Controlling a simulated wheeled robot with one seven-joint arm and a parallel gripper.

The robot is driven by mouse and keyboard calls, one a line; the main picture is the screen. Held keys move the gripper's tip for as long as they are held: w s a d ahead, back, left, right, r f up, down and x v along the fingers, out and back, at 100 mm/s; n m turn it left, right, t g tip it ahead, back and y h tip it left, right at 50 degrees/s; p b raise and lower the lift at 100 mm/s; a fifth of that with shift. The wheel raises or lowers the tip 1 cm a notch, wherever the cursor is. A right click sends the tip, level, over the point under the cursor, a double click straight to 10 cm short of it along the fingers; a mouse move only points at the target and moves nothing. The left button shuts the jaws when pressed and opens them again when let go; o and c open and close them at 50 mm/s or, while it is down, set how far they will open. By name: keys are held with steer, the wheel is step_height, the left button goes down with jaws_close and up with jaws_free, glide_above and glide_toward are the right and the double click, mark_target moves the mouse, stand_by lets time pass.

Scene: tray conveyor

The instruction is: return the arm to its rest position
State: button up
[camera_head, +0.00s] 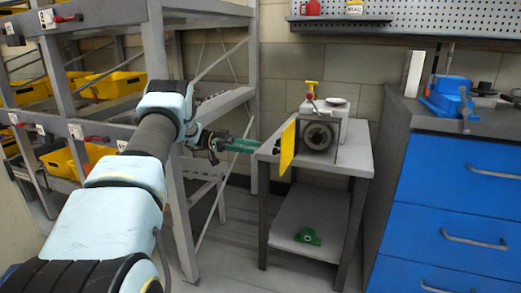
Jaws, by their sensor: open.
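My arm reaches from the lower left toward the middle of the picture. My gripper (243,145) is at its end, with green fingers pointing right toward the small grey table (355,158). The gripper is open, and I see nothing between the fingers. The fingertips are near the table's left edge in the picture, left of an upright yellow plate (288,147). I cannot tell how far apart the fingertips and the plate are in depth.
A grey machine (341,148) with a round dial stands on the table. A green part (308,236) lies on its lower shelf. A rack (160,60) with yellow bins (115,84) stands close at the left. A blue drawer cabinet (455,200) stands right. Floor shows between rack and table.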

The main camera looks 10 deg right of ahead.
steer(key=shift+w+a, duration=0.3)
steer(key=shift+a, duration=0.15)
